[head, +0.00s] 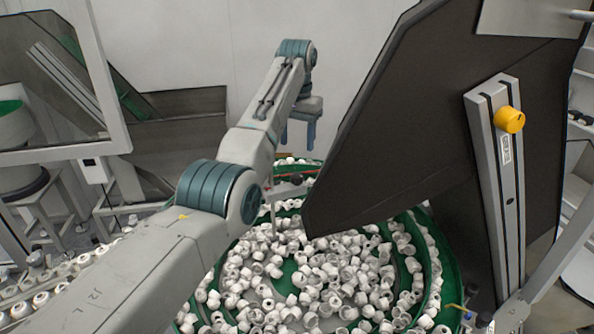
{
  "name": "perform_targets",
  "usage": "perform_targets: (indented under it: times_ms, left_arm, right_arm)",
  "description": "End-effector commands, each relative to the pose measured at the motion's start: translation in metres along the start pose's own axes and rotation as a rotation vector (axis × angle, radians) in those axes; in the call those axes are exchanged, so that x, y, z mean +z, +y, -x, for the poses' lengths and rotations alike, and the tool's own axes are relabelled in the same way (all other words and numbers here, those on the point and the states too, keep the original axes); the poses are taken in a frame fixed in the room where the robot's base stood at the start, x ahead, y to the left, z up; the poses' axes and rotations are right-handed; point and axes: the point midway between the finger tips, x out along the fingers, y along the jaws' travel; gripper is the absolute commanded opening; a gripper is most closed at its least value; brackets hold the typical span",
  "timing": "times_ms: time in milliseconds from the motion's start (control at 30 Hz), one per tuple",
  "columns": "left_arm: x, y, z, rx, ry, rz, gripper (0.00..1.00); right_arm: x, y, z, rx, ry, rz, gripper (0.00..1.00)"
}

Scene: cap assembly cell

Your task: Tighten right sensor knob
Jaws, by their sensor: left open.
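My left gripper (298,134) hangs fingers down over the far side of the green bowl feeder (448,285), open with a gap between its two blue fingers. A small dark knob-like part (297,179) sits on a thin bracket below the gripper, apart from it. It is too small to tell whether it is the right sensor knob. A yellow knob (510,119) stands out on a grey metal rail at the right, far from the gripper. My right gripper is not in view.
White caps (330,275) fill the bowl. A large dark slanted panel (400,120) rises right of the gripper, and the grey rail (497,190) stands before it. A framed window (60,80) is at the left. Open space lies above the bowl left of the panel.

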Motion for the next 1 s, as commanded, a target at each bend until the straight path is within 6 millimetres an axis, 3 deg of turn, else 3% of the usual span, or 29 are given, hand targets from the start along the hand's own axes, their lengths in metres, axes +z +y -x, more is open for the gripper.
perform_targets:
  times_ms: [600, 967, 1000]
  left_arm:
    - [0.001, 0.000, -0.092, 0.000, -0.003, -0.003, 0.55]
    - [0.000, 0.000, -0.100, -0.001, 0.000, -0.003, 0.55]
    - [0.000, 0.000, -0.100, -0.001, -0.001, -0.003, 0.51]
  right_arm:
    - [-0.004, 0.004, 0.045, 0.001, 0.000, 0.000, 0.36]
    - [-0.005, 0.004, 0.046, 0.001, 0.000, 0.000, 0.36]
    - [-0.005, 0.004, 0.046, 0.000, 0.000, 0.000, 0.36]
